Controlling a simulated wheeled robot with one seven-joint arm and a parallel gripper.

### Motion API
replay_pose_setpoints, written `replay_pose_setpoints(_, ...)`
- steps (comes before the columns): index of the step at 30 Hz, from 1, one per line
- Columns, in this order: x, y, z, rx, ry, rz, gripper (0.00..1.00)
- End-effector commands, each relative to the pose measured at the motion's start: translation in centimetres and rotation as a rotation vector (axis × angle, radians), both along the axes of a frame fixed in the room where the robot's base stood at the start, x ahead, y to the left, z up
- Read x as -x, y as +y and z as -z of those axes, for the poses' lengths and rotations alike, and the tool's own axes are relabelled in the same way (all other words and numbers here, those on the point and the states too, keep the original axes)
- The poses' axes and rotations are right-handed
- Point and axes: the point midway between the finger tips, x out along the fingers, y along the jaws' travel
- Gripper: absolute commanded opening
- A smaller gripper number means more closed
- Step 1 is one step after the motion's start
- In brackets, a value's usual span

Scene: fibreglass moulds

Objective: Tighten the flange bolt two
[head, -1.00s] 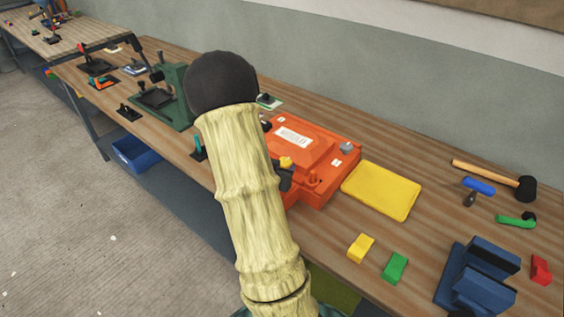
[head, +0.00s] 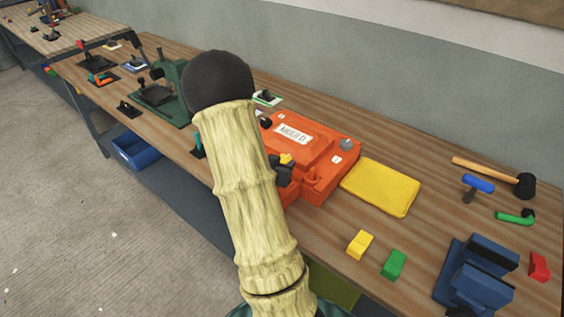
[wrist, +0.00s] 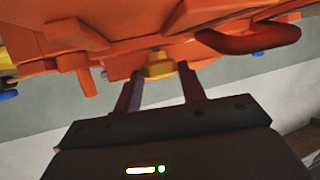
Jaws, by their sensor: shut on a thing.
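The orange mould (head: 322,150) sits on the bench, partly hidden behind my arm in the head view. In the wrist view the orange mould (wrist: 120,25) fills the top of the picture. A yellow bolt head (wrist: 158,62) shows at its edge, between my two fingertips. My gripper (wrist: 161,73) is shut on this bolt. In the head view my gripper (head: 283,172) is a dark shape at the mould's near side, mostly behind my arm, with a yellow piece (head: 286,158) beside it. Whether this is bolt two cannot be read.
Yellow (head: 360,244) and green (head: 393,265) blocks and a blue vise (head: 476,280) stand nearer. A mallet (head: 495,173) lies at the back right. A green fixture (head: 170,98) stands left. Bench wood between them is clear.

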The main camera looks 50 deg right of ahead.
Motion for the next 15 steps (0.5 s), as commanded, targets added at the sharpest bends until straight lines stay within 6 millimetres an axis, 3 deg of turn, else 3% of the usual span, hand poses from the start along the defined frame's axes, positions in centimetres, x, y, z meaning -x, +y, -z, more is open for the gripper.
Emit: replay_pose_setpoints(15,-1.11,0.33,-0.55,0.000,0.000,0.278,0.18)
